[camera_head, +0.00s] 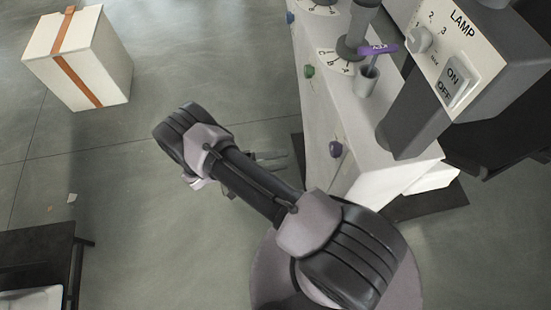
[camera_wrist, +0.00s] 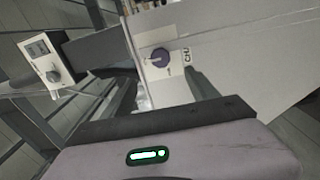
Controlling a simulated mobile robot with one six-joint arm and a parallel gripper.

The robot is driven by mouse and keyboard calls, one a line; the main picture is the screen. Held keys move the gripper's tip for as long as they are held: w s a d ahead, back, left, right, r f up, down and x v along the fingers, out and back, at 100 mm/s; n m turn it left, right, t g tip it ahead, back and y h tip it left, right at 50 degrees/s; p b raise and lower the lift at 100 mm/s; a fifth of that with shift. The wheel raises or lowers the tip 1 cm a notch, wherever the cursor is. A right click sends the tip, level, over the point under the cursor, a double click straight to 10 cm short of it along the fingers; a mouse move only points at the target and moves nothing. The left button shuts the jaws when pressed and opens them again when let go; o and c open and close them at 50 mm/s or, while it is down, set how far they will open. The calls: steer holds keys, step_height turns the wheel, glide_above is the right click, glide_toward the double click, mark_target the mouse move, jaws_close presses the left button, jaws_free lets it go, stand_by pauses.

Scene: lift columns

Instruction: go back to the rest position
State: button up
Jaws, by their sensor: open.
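My arm reaches up and left across the middle of the head view, folded over the floor. My gripper (camera_head: 272,160) shows partly behind the forearm, its grey fingers pointing right toward the white console (camera_head: 345,130). The fingers are empty, and a gap of floor seems to lie between them and the console. The wrist view shows a dark purple knob (camera_wrist: 160,57) on a white plate on a pale panel. A grey body with a green light fills the bottom of that view and looks like mine.
A lamp box (camera_head: 462,50) with a dial and ON/OFF switch overhangs the console at upper right. A white carton (camera_head: 80,60) with brown tape is upper left. A dark table (camera_head: 40,245) is lower left.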

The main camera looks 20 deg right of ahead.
steer(key=shift+w+a, duration=0.1)
steer(key=shift+a, duration=0.35)
step_height(320, 180, up, 19)
steer(key=a+m+g+y, duration=0.1)
steer(key=m+g+y, duration=0.1)
steer(key=y, duration=0.8)
steer(key=s+a+r+t+y, duration=0.3)
steer(key=s+r+t+y, duration=0.1)
steer(key=r, duration=0.4)
steer(key=s+a+r+t+y, duration=0.3)
steer(key=s+r+t+y, duration=0.2)
steer(key=s+r+t, duration=0.1)
step_height(320, 180, up, 3)
steer(key=shift+s+f+t+y, duration=0.2)
steer(key=shift+s+t+y, duration=0.1)
steer(key=shift+t, duration=0.6)
